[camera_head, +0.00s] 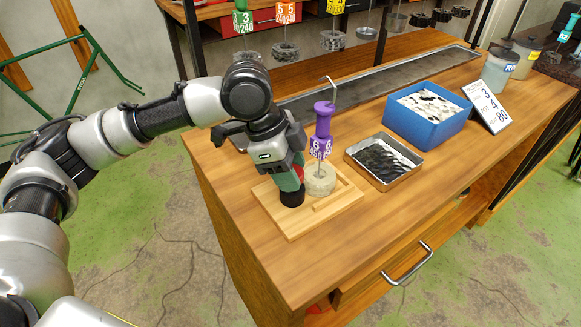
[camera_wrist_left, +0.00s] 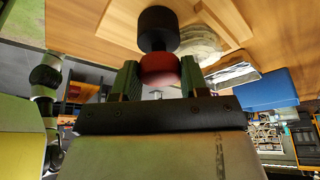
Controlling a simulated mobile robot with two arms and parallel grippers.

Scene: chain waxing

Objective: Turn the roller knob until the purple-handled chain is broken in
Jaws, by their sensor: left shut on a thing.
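The purple-handled chain (camera_head: 320,181) is a pale coil lying on a wooden board (camera_head: 291,230). Its purple handle (camera_head: 324,118), with a purple number tag, stands upright above it. The coil also shows in the wrist view (camera_wrist_left: 200,45). A black roller (camera_head: 291,197) stands on the board against or close beside the coil. A red knob (camera_wrist_left: 160,72) sits at the roller's end in the wrist view. My left gripper (camera_head: 294,178) points down over the roller, its green fingers (camera_wrist_left: 160,82) shut on the red knob. My right gripper is not in view.
A metal tray of dark pieces (camera_head: 382,184) and a blue bin of pale pieces (camera_head: 390,126) stand right of the board. A number card (camera_head: 488,107) stands beyond. Coloured chain hangers (camera_head: 286,16) hang at the back. The bench front is clear.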

